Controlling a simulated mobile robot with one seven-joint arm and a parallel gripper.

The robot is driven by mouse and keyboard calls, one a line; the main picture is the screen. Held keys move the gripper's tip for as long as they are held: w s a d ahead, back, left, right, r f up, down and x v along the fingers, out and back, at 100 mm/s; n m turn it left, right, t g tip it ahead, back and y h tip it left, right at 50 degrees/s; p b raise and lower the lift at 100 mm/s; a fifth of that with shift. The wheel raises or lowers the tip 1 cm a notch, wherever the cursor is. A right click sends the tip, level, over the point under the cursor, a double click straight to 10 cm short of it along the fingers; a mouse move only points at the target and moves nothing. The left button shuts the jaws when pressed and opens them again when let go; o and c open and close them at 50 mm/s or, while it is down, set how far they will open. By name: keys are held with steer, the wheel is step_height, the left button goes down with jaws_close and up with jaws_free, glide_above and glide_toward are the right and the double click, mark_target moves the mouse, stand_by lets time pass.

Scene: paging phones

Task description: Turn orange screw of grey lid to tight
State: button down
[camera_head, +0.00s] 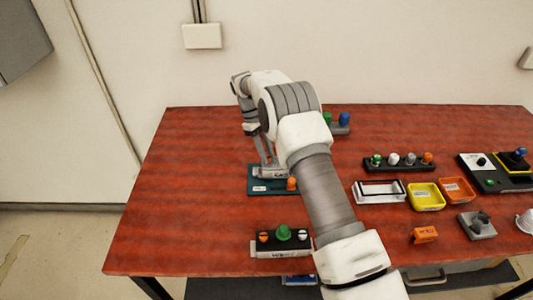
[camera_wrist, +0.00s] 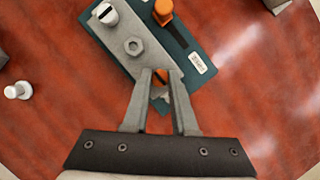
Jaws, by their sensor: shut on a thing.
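The grey lid (camera_wrist: 118,33) lies on a teal base (camera_wrist: 196,85), and in the head view it shows as a light bar (camera_head: 269,172) on the teal base (camera_head: 256,191). The lid carries a white knob (camera_wrist: 104,13) and a hex nut (camera_wrist: 134,46). An orange screw (camera_wrist: 161,77) sits at the lid's near end, partly hidden by the fingers. My gripper (camera_wrist: 161,80) is shut on this screw from both sides. A separate orange knob (camera_wrist: 164,12) stands on the teal base beside the lid.
A block with orange, green and white knobs (camera_head: 283,253) stands at the table's front. To the right are a black knob rack (camera_head: 398,166), a yellow tray (camera_head: 427,198), an orange tray (camera_head: 457,190) and a grey block (camera_head: 477,227). The table's left side is clear.

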stand_by(0.3)
steer(key=c, duration=0.7)
jaws_free()
steer(key=p+v, duration=0.4)
steer(key=v, duration=0.8)
